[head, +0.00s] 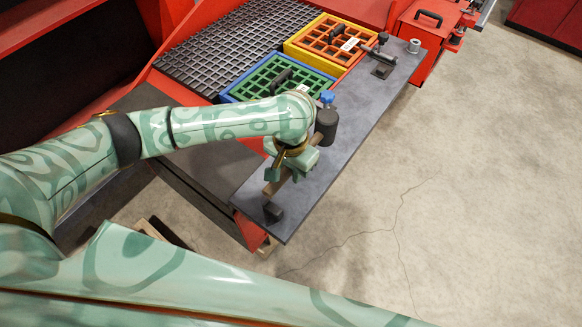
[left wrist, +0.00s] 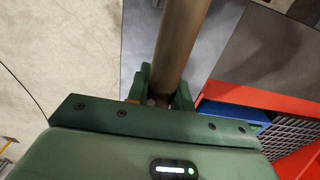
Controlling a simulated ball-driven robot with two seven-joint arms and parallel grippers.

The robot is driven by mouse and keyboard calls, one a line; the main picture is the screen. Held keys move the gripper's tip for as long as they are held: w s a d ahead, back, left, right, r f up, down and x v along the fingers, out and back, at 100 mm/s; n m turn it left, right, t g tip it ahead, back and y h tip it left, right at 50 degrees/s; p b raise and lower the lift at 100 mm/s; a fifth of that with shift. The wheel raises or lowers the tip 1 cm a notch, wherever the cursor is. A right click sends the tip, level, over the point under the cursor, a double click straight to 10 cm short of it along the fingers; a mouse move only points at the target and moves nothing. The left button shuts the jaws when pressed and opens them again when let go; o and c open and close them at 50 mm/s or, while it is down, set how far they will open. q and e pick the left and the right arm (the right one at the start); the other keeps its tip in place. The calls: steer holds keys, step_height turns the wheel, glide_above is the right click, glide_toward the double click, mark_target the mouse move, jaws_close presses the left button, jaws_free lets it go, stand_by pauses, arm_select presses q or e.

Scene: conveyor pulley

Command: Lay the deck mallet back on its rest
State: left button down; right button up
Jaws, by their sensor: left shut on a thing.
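The deck mallet has a dark, round head (head: 326,124) and a brown wooden handle (head: 270,188). My left gripper (head: 282,178) is shut on the handle, over the near part of the long grey shelf (head: 345,130). In the left wrist view the brown handle (left wrist: 180,45) stands between the gripper's fingers (left wrist: 160,92). A small black block (head: 273,212) is on the shelf near its lower end, close to the handle's end; it may be part of the rest. I cannot tell whether the mallet touches the shelf. My right gripper is not in view.
Green (head: 270,80) and orange (head: 328,40) grated trays with handles lie left of the shelf. A blue knob (head: 327,97) is close behind the mallet head. Small metal and black parts (head: 382,70) occupy the shelf's far end. Concrete floor (head: 460,180) is open at right.

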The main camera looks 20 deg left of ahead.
arm_select(q)
steer(key=shift+r, duration=0.1)
steer(key=shift+r+p, duration=0.15)
steer(key=shift+p, duration=0.6)
steer(key=shift+s+p, duration=0.1)
steer(key=shift+p, duration=0.2)
step_height(320, 180, down, 5)
steer(key=shift+r+b, duration=0.1)
steer(key=shift+b, duration=0.85)
steer(key=shift+f, duration=0.8)
steer(key=shift+r, duration=0.1)
steer(key=shift+p, duration=0.5)
